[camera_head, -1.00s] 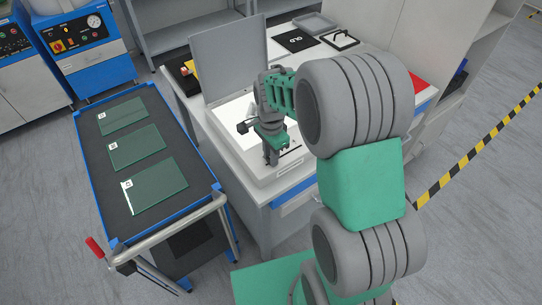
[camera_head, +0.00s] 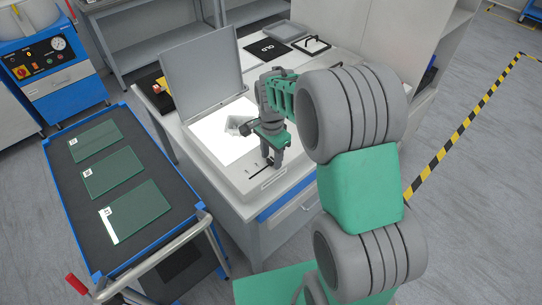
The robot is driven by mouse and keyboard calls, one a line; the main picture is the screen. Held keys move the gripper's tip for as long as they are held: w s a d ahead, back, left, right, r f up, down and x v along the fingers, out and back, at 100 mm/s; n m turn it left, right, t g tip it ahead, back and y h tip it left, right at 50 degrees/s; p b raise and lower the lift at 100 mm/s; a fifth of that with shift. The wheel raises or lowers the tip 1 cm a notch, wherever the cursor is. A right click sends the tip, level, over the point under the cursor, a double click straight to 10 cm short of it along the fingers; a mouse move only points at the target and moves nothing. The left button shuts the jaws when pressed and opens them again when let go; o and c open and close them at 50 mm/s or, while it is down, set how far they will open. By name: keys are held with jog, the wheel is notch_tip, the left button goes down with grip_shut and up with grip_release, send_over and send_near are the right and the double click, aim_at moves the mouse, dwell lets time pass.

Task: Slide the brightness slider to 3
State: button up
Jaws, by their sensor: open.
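The vision sorter is a white light box (camera_head: 187,132) on the bench, with its grey lid (camera_head: 202,72) raised and its bright panel (camera_head: 215,132) lit. The brightness slider's dark slot (camera_head: 258,174) shows on the front strip of the box, with small marks beside it. My gripper (camera_head: 272,164) points down at the right end of the visible slot. It is open, with its fingers at or just above the strip. The slider knob is hidden or too small to make out, and I cannot tell whether a finger touches it.
A blue-edged cart (camera_head: 62,190) with several green glass plates stands at the left, its metal handle (camera_head: 165,255) near the bench. Behind my arm, the bench holds a black card (camera_head: 267,50) and a grey tray (camera_head: 286,32). Floor is free at the right.

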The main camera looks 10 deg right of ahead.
aim_at(272, 159)
notch_tip(272, 159, up, 8)
jog(key=shift+f+b, duration=0.1)
jog(key=shift+b, duration=0.45)
